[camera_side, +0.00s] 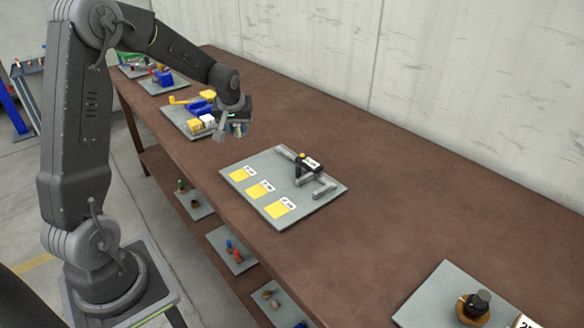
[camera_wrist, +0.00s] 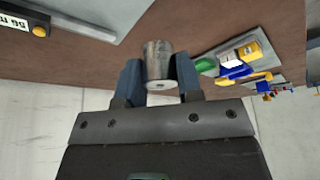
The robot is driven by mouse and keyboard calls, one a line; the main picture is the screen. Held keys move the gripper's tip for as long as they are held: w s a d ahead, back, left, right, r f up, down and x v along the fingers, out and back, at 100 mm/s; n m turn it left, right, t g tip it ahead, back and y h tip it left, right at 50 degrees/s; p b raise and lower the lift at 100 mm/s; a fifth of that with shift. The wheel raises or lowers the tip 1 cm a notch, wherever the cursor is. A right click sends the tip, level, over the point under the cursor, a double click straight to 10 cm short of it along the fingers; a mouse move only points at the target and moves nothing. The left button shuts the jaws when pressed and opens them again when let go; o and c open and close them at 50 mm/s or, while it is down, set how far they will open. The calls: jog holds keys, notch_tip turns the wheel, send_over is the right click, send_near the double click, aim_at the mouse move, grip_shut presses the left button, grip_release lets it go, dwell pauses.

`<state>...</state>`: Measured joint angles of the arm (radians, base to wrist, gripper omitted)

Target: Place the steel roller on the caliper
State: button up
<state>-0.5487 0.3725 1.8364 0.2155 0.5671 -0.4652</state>
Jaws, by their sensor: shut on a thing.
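My gripper (camera_side: 232,131) is in the air above the bench, to the upper left of the caliper's grey plate in the side view. In the wrist view its two blue-grey fingers are shut on the steel roller (camera_wrist: 158,60), a short metal cylinder. The roller is small and hard to make out in the side view. The caliper (camera_side: 312,173), grey with a dark display body and an orange knob, lies on the grey plate (camera_side: 240,163), apart from the gripper. Part of the caliper, with its display (camera_wrist: 30,14), shows at the wrist view's upper left.
Several yellow squares (camera_side: 260,189) with white labels line the plate's near side. A plate with blue and yellow tools (camera_side: 201,109) lies behind the gripper. Another plate (camera_side: 435,293) with a black-knobbed part (camera_side: 476,303) is at lower right. The brown bench (camera_side: 400,205) between is clear.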

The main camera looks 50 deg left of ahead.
jog(key=w+d+n+g+y, duration=0.1)
jog(key=w+d+n+g, duration=0.25)
jog(key=d+n, duration=0.65)
jog(key=m, duration=0.2)
send_over(311, 187)
jog(key=d, duration=0.2)
jog(key=shift+t, duration=0.35)
jog(key=f, duration=0.6)
jog(key=shift+a+f, duration=0.25)
jog(key=shift+f, duration=2.05)
jog(key=shift+f, duration=0.1)
jog(key=o, duration=0.7)
